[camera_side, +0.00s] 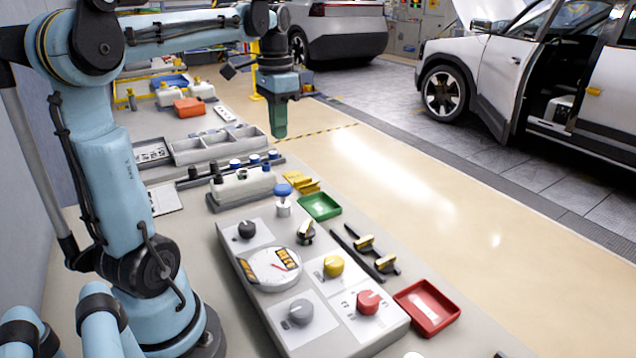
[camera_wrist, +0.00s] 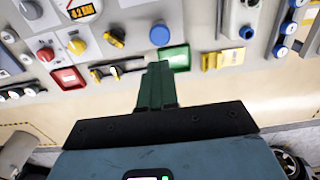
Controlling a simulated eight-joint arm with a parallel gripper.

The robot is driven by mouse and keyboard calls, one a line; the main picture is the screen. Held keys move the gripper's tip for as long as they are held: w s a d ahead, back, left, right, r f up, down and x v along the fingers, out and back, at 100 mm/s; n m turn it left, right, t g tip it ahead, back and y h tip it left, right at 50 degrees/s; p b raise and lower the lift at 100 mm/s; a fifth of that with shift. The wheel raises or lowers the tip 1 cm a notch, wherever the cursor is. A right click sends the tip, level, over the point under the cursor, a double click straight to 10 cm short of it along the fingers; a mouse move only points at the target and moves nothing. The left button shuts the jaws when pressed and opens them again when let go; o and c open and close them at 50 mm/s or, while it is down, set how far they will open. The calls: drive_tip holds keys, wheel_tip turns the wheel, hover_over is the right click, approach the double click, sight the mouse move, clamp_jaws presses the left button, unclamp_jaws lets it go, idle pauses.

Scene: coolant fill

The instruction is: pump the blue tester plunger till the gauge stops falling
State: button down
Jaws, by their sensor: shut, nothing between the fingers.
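The blue tester plunger (camera_side: 283,190) stands upright on a white stem at the far end of the grey panel in the side view. Its round blue cap also shows in the wrist view (camera_wrist: 159,35). The gauge (camera_side: 274,267) is a white dial with a red needle and orange marks, set in the panel; its reading is too small to make out. My gripper (camera_side: 280,134) hangs pointing down, above and beyond the plunger, apart from it. Its green fingers (camera_wrist: 157,80) are shut and empty. In the wrist view the plunger cap lies just past the fingertips.
A green tray (camera_side: 320,207) sits close to the plunger, with yellow blocks (camera_side: 300,182) behind it. Black, yellow, red (camera_side: 368,302) and grey knobs surround the gauge. A red tray (camera_side: 427,307) and black-and-gold levers (camera_side: 366,244) lie along the right. The floor beyond is clear.

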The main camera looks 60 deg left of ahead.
sight(282, 187)
wheel_tip(282, 187, up, 2)
drive_tip(key=shift+r, duration=0.25)
wheel_tip(282, 187, down, 14)
idle(1.0)
drive_tip(key=shift+f, duration=0.15)
drive_tip(key=shift+f, duration=1.3)
drive_tip(key=shift+r, duration=0.1)
wheel_tip(282, 187, up, 14)
